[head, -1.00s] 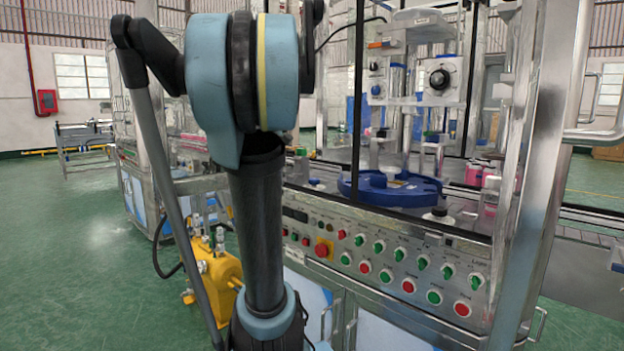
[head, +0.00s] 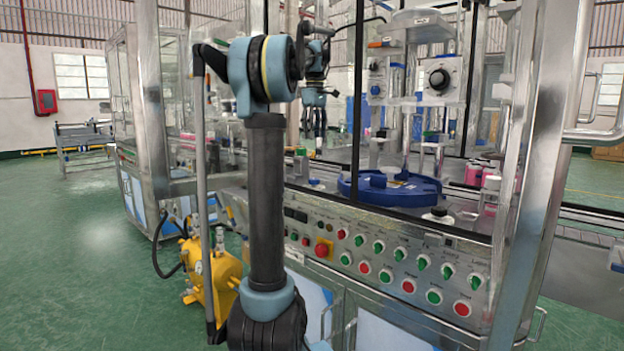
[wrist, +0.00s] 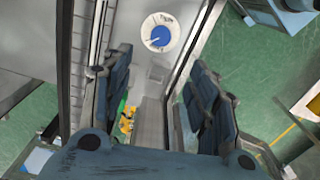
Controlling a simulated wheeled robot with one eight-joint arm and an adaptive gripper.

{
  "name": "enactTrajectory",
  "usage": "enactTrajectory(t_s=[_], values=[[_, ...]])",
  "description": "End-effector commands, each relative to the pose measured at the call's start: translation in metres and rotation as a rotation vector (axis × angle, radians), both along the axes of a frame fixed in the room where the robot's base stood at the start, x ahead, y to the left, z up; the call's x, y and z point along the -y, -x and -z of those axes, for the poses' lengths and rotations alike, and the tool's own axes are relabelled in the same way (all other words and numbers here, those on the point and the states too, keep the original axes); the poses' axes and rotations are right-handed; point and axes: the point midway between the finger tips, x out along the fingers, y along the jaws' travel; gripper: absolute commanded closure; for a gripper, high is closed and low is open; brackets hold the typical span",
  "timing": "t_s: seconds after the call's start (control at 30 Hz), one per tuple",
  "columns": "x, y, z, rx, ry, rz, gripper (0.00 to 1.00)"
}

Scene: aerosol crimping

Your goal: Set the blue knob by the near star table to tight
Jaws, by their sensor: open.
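A round blue knob (wrist: 158,36) on a white dial plate with markings shows at the top middle of the wrist view. Its pointer setting is too small to read surely. My gripper (wrist: 160,105) is open, with its dark fingers apart to the left and right and nothing between them. The knob lies beyond the fingertips, apart from them. In the head view my gripper (head: 314,128) hangs fingers down near the machine frame, left of the blue star table (head: 365,193).
A control panel (head: 375,262) with several green and red buttons runs below the star table. A black knob (head: 439,79) sits on a white unit above. Metal posts (head: 527,180) and dark uprights border the machine. A yellow unit (head: 212,280) stands on the open green floor.

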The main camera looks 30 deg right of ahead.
Motion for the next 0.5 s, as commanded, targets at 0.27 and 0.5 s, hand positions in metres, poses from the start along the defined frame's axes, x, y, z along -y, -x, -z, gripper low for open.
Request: enactTrajectory(t_s=[0.27,0.5], values=[[-0.001,0.000,0.042,0.000,0.000,0.000,0.46],[-0.001,0.000,0.082,0.000,0.000,0.000,0.46]])
